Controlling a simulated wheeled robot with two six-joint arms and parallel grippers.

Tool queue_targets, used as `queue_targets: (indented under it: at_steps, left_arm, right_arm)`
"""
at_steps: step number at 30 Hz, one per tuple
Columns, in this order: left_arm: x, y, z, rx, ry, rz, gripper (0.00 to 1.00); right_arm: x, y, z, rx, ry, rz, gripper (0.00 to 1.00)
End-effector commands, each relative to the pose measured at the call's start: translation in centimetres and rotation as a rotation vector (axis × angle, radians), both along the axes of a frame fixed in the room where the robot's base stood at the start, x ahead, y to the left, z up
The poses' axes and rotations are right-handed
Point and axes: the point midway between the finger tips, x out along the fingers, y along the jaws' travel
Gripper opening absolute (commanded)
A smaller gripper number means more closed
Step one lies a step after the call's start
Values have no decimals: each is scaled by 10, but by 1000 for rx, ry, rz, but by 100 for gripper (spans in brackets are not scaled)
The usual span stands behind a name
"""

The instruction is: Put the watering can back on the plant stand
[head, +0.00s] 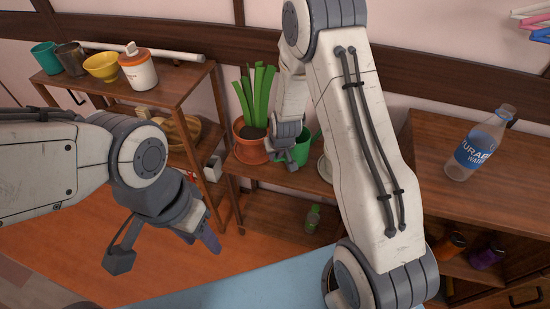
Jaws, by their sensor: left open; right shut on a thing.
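The green watering can (299,152) is on or just above the top of the wooden plant stand (308,182), right of the potted plant (252,141). My gripper and arm hide much of it, so I cannot tell if its base touches the stand. My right gripper (285,153) reaches down from above and is shut on the can. My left gripper (203,238) is open and empty, low in front of the left shelf and well away from the can.
The plant's terracotta pot stands close to the can's left. A pale pot (325,168) is partly hidden by my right arm on the right. A green bottle (313,218) stands below. The left shelf holds cups and a yellow bowl (102,66). A water bottle (481,145) stands on the right cabinet.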

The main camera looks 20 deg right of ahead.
Motion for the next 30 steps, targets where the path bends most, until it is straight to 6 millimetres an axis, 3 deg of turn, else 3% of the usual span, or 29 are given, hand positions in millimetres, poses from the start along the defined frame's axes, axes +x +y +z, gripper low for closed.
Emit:
queue_targets:
  at_steps: [4,19,20,21,30]
  left_arm:
    - [0,0,-3,0,0,0,50]
    - [0,0,-7,0,0,0,50]
    - [0,0,-6,0,0,0,50]
    - [0,0,-5,0,0,0,50]
    - [0,0,-5,0,0,0,50]
  right_arm:
    - [0,0,-13,0,1,1,0]
    - [0,0,-19,0,-2,0,0]
    - [0,0,-18,0,-1,0,27]
    - [0,0,-18,0,0,0,42]
    - [0,0,-18,0,0,0,45]
